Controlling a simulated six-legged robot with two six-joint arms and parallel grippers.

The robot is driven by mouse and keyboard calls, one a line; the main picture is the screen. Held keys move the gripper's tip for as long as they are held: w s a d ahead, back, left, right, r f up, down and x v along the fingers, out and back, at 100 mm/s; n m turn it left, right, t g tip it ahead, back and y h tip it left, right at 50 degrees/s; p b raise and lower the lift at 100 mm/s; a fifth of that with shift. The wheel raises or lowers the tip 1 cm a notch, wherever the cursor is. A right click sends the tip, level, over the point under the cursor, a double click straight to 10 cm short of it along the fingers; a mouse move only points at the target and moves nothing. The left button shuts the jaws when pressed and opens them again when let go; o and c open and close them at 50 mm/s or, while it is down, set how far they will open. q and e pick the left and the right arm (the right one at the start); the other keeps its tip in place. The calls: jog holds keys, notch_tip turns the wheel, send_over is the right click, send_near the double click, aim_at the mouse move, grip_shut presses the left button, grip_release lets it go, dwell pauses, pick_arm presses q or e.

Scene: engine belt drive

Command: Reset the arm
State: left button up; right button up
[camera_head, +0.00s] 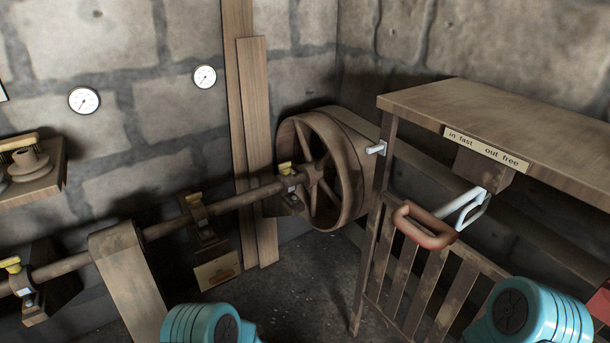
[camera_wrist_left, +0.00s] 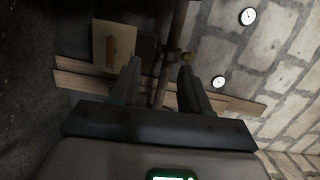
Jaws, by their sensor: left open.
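My left gripper (camera_wrist_left: 160,82) shows in the left wrist view with its two fingers apart and nothing between them. Beyond the fingers are a shaft and a brass-coloured fitting, apart from the gripper as far as I can see. In the head view only the teal rounded parts of my arms show at the bottom edge; no gripper fingers are visible there. My right gripper is in neither view.
A spoked wheel (camera_head: 318,172) sits on a long shaft (camera_head: 236,199) along the stone wall. A wooden bench (camera_head: 490,120) with a slatted rail and a red-brown handle (camera_head: 424,229) stands at right. Two gauges hang on the wall. Dark floor shows between.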

pick_arm(q)
jog(key=s+a+r+n+g+h+p, duration=0.2)
jog(key=r+h+p, duration=0.2)
jog(key=r+p, duration=0.15)
jog(key=s+a+r+n+g+h+p, duration=0.1)
jog(key=s+a+r+h+p, duration=0.2)
jog(key=r+p, duration=0.3)
pick_arm(e)
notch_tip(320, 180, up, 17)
jog(key=p, duration=0.2)
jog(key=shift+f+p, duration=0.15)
jog(key=shift+p, duration=0.15)
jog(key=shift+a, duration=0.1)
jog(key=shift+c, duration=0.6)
pick_arm(q)
jog(key=s+d+f+n+g+h, duration=0.2)
jog(key=s+d+n+g+h, duration=0.2)
jog(key=s, duration=0.6)
jog(key=s+d+f+n+g+h, duration=0.1)
jog(key=s+d+n+g+h, duration=0.3)
jog(key=s+d, duration=0.4)
jog(key=s+g, duration=0.1)
jog(key=s, duration=0.2)
jog(key=shift+s+f+h, duration=0.3)
jog(key=shift+f+h, duration=0.05)
jog(key=shift+h, duration=0.05)
jog(key=shift+a, duration=0.1)
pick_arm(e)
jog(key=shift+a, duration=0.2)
